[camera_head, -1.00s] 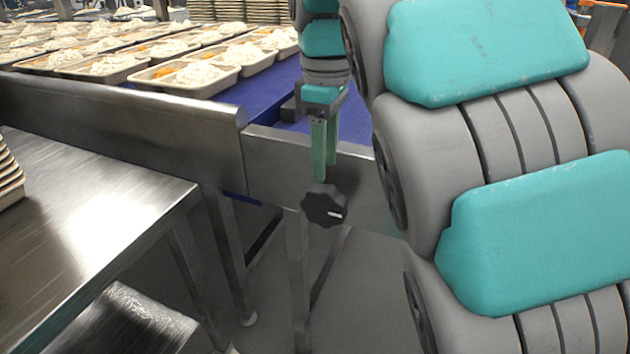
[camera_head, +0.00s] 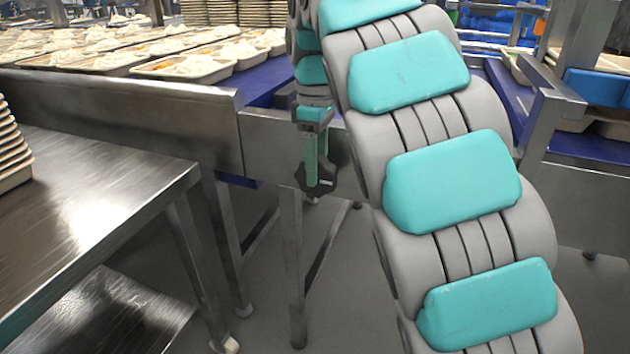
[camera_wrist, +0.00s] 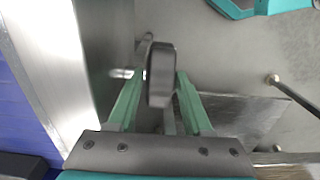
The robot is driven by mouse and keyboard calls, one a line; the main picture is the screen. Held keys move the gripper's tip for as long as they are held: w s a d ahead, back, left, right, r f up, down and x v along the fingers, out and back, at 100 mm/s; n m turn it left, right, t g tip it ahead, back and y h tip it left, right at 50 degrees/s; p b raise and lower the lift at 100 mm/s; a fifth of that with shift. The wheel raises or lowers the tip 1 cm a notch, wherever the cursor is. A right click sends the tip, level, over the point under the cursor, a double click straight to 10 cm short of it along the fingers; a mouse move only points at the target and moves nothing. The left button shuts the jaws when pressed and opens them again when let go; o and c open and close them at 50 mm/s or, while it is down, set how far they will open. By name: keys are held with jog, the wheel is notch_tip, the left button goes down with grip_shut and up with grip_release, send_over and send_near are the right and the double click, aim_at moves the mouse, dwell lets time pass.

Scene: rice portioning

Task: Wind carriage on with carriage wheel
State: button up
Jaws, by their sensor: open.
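The carriage wheel, a black lobed knob (camera_head: 329,181), sits on the end of the steel conveyor frame. In the wrist view the wheel (camera_wrist: 161,82) shows edge-on, with its metal shaft running left toward the frame. My gripper (camera_head: 313,184) points down with green fingers that partly cover the wheel in the head view. In the wrist view my gripper (camera_wrist: 162,76) is open, one finger on each side of the wheel, with a small gap seeming to remain. Which part is the carriage I cannot tell.
A blue belt (camera_head: 262,84) carries several trays of rice (camera_head: 190,66). A steel table (camera_head: 90,215) with stacked trays (camera_head: 12,150) stands at left. Conveyor legs (camera_head: 291,265) stand below the wheel. Another steel frame (camera_head: 585,190) with a blue belt is at right.

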jog(key=shift+f, duration=0.3)
grip_shut()
dwell(0.3)
